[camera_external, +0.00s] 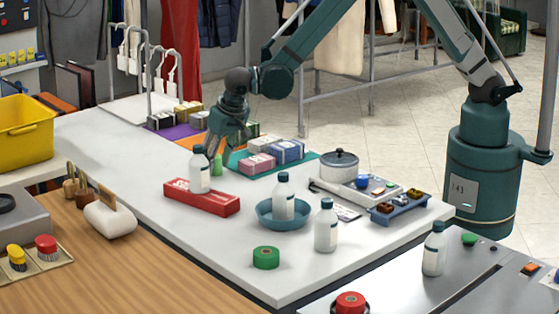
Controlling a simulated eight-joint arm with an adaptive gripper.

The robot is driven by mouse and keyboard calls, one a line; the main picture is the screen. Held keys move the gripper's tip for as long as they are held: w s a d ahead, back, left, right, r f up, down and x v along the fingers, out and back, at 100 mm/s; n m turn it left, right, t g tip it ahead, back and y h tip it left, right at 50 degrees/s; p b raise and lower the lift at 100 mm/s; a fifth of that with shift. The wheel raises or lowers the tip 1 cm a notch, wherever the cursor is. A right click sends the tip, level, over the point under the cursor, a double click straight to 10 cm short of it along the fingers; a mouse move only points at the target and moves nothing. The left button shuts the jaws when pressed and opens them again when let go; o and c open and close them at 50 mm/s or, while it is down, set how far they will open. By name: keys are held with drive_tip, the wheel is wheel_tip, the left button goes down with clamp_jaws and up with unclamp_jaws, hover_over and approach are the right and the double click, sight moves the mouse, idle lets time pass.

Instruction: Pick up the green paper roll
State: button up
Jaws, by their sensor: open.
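My gripper (220,155) hangs pointing down over the back part of the counter, well behind and to the left of the roll. It is open, and its fingers are small and partly blurred in this view. A small light-green thing (217,166) shows right beside the fingertips; I cannot tell whether they touch.
A red box (220,205) with a white bottle, a blue bowl (268,217) holding a bottle, and another white bottle (326,230) stand behind the roll. A scale (345,192), pot (341,165) and blue tray (385,214) are to the right. Counter left of the roll is clear.

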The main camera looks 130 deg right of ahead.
drive_tip(key=shift+d+f, duration=0.1)
drive_tip(key=shift+f, duration=0.2)
idle(0.4)
drive_tip(key=c, duration=1)
